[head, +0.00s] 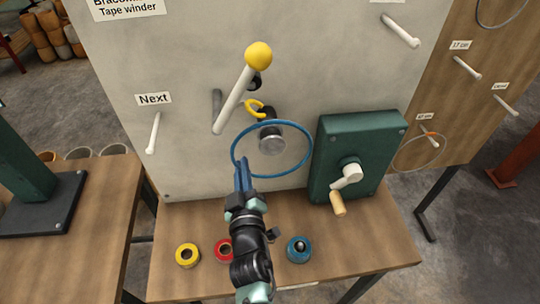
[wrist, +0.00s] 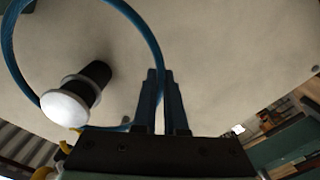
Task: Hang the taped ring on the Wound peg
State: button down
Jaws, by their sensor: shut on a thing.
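A blue ring (head: 233,152) is upright in front of the grey winder panel, and its right-hand arc shows in the wrist view (wrist: 147,27). My gripper (head: 243,172) is shut on the ring's lower left edge; the fingers also show in the wrist view (wrist: 160,90). In the head view the ring outlines the black spindle with a pale round face (head: 272,146). I cannot tell whether the ring is around the spindle or in front of it. A white peg (head: 402,32) sticks out at the panel's upper right; its label is cut off. No label reading Wound is legible.
A lever with a yellow knob (head: 258,56) and a yellow hook (head: 255,105) stand above the ring. A green crank box (head: 358,155) is close on the right. The "Next" peg (head: 154,132) is empty at left. Tape rolls (head: 187,255) lie on the bench.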

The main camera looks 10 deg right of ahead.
jog(key=shift+s, duration=0.1)
jog(key=shift+s+b, duration=1.3)
jog(key=shift+s, duration=5.1)
jog(key=s+r+p, duration=0.4)
jog(key=s+r, duration=0.1)
jog(key=r, duration=0.1)
jog(key=shift+p, duration=0.4)
jog(key=shift+f, duration=0.1)
